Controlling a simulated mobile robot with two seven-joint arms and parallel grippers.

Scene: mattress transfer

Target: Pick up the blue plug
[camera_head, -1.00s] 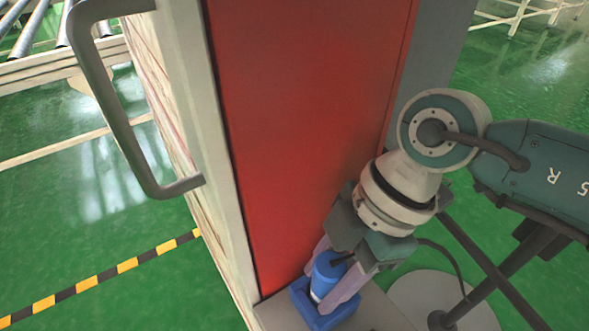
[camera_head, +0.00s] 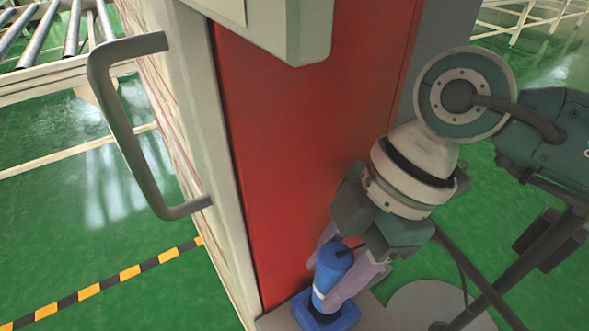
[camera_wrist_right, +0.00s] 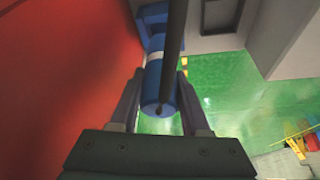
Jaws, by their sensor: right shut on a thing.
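The blue plug (camera_head: 333,268) is a blue cylinder with a white band and a dark cable at its upper end. My right gripper (camera_head: 326,283) is shut on it, with one pale finger on each side. In the right wrist view the plug (camera_wrist_right: 158,88) lies between the fingers of the right gripper (camera_wrist_right: 158,80), and the dark cable crosses in front of it. The plug's lower end is at a square blue base (camera_head: 345,320) on a grey ledge. I cannot tell whether the two are apart. My left gripper is not in view.
A red panel (camera_head: 290,150) stands close beside the right gripper. A grey handle (camera_head: 125,125) sticks out at the left, and a light box (camera_head: 300,30) juts out at the top. Green floor (camera_head: 90,240) with a yellow-black stripe lies at the left.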

